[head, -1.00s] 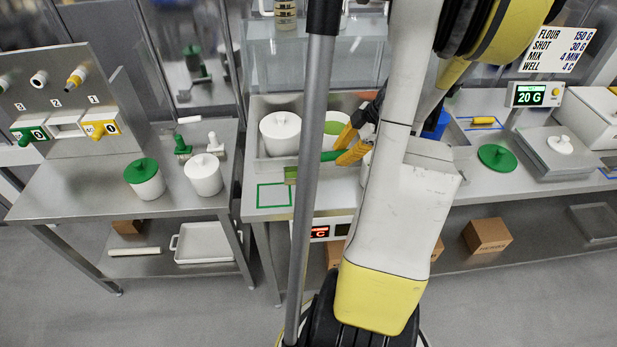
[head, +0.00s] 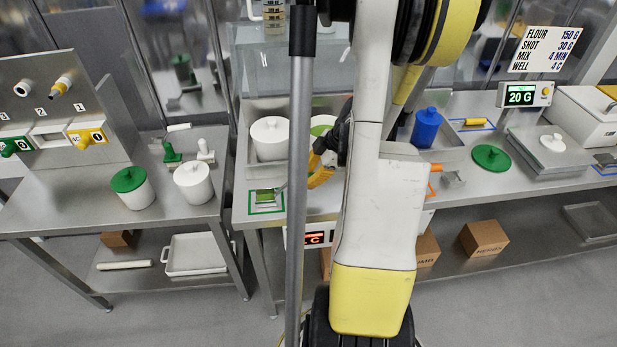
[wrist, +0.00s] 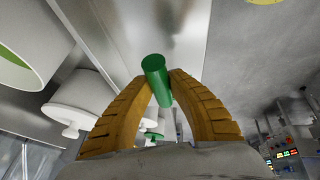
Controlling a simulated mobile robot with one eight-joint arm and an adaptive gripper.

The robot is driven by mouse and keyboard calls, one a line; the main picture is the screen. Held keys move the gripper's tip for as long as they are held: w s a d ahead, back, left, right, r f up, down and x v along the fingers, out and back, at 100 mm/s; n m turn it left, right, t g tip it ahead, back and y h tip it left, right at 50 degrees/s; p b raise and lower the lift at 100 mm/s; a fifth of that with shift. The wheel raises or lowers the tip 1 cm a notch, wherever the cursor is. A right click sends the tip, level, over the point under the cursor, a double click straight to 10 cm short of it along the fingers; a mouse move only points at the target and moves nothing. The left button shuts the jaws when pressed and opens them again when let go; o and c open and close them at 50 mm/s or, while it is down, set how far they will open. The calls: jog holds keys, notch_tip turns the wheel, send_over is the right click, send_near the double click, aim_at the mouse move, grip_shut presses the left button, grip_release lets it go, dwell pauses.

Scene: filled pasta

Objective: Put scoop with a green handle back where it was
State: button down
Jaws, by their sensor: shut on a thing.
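My gripper (head: 318,172) has its yellow fingers closed on the green handle (wrist: 156,80) of the scoop, which stands out between the fingertips in the wrist view. In the head view the green-tinted scoop head (head: 265,196) appears within the green square outline (head: 252,210) on the middle counter. I cannot tell whether it touches the counter or hangs just above it. My arm and a grey pole hide part of the handle.
A white lidded tub (head: 269,140) and a partly hidden one with green inside (head: 322,124) stand behind the outline. A blue bottle (head: 427,127), an orange-handled scoop (head: 453,179) and a green lid (head: 492,158) are to the right. The counter's front edge is close.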

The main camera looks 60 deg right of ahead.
jog(key=c, duration=1.3)
grip_release()
jog(key=shift+f, duration=0.15)
jog(key=shift+c, duration=0.2)
jog(key=p+v, duration=0.4)
jog(key=v, duration=0.8)
jog(key=w+a+r+m+g+h, duration=0.1)
jog(key=w+a+r+m, duration=0.15)
jog(key=w+a, duration=0.45)
jog(key=w+a+r+m, duration=0.2)
jog(key=a+r, duration=0.2)
jog(key=a, duration=0.7)
jog(key=a+r+m+t, duration=0.2)
jog(key=a+r+m, duration=0.1)
jog(key=a, duration=1.5)
jog(key=shift+s+m+t+h, duration=0.3)
jog(key=shift+s+m+t, duration=0.1)
jog(key=shift+m, duration=0.25)
jog(key=shift+a+r, duration=0.1)
